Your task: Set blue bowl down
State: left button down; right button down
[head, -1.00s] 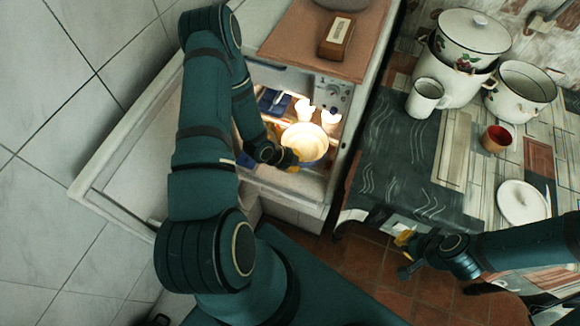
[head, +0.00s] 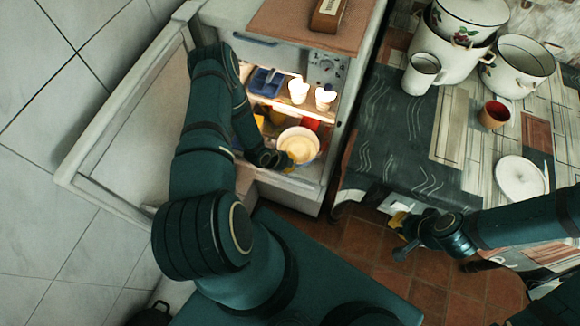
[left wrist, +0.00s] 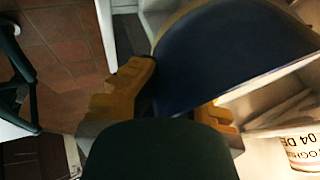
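The blue bowl (head: 298,145), pale inside and blue outside, is inside the open fridge, low at its front in the head view. Its dark blue outside fills the upper middle of the left wrist view (left wrist: 225,55). My left gripper (head: 284,162) is at the bowl's near left edge. In the left wrist view its yellow fingers (left wrist: 175,100) lie on either side of the bowl's edge, and it appears shut on the bowl. The bowl's underside is hidden. My right gripper (head: 399,233) is open and empty over the floor, in front of the counter.
The fridge shelf above the bowl holds white cups (head: 299,92) and a blue container (head: 266,82). A red thing (head: 311,122) is behind the bowl. The open fridge door (head: 120,150) is at left. Pots, a red cup (head: 494,114) and a white plate (head: 521,178) stand on the counter.

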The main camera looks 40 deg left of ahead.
pick_arm(q)
jog(key=shift+f, duration=1.35)
jog(key=shift+f+b, duration=0.15)
jog(key=shift+b, duration=0.2)
jog(key=c, duration=1.1)
grip_release()
jog(key=shift+c, duration=0.2)
